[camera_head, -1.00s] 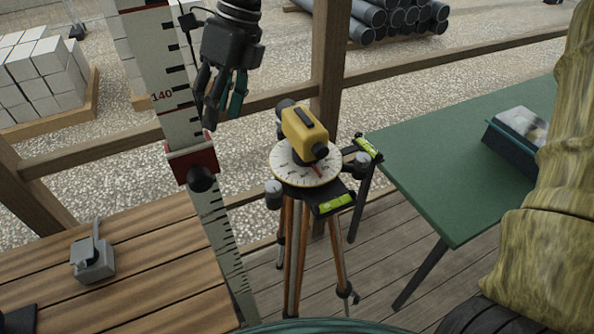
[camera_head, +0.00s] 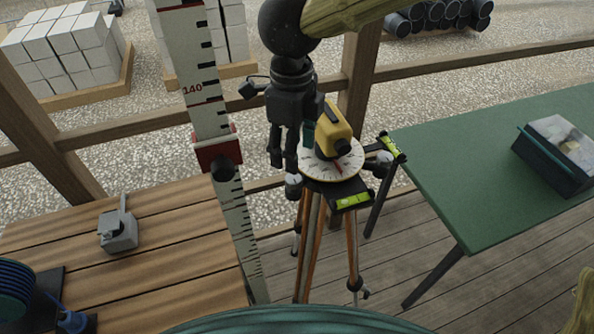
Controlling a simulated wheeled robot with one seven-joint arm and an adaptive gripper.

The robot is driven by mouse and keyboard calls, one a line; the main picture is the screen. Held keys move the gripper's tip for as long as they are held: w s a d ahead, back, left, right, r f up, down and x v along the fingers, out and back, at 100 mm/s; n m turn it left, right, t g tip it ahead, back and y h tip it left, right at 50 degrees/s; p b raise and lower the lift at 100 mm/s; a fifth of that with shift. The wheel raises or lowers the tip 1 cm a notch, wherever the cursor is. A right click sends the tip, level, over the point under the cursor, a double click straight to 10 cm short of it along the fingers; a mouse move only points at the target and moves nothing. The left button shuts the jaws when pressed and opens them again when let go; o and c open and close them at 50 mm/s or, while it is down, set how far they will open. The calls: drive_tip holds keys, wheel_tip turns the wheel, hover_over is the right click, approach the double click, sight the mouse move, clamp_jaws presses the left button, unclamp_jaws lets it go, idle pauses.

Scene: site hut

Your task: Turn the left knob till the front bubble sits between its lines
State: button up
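The yellow level instrument (camera_head: 336,128) sits on a round dial plate (camera_head: 318,172) on top of a wooden tripod (camera_head: 310,245). The left knob (camera_head: 294,186) is a grey knob at the plate's left edge. The front bubble vial (camera_head: 352,201) is bright green on a black bar at the plate's front; the bubble's place between its lines is too small to tell. A second green vial (camera_head: 391,148) is at the right. My gripper (camera_head: 285,160) points down just above the left knob, its fingers apart and empty. It hides part of the plate's left side.
A red-and-white measuring staff (camera_head: 206,95) with a red clamp (camera_head: 217,153) stands close left of my gripper. A wooden bench (camera_head: 150,275) with a grey device (camera_head: 118,232) is at left. A green table (camera_head: 480,185) with a case (camera_head: 555,155) is at right. A timber rail runs behind.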

sight(294, 178)
drive_tip(key=shift+f+p, duration=0.6)
drive_tip(key=shift+f, duration=3.35)
drive_tip(key=c, duration=1)
